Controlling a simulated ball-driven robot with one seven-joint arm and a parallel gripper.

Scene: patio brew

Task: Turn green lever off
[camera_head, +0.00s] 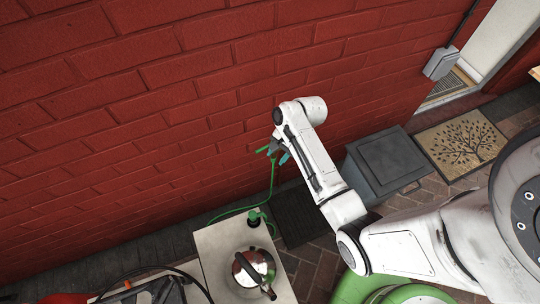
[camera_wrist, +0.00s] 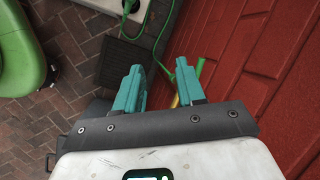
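The green lever (camera_head: 262,150) shows as a small green piece at the red brick wall, just left of my gripper. It also shows in the wrist view (camera_wrist: 200,67), beside the right finger and close to the wall. A yellowish part (camera_wrist: 176,101) shows between the fingers, mostly hidden. A green hose (camera_head: 272,180) hangs below the lever to the pale table. My gripper (camera_head: 280,156) has teal fingers, seen spread apart in the wrist view (camera_wrist: 159,68) with nothing clearly held between them. I cannot tell whether the right finger touches the lever.
A kettle (camera_head: 250,268) stands on the pale table (camera_head: 216,246) below. A dark grey box (camera_head: 388,160) stands by the wall to the right, beside a doormat (camera_head: 462,142) with a tree. The red brick wall (camera_head: 130,90) bounds the space behind my gripper.

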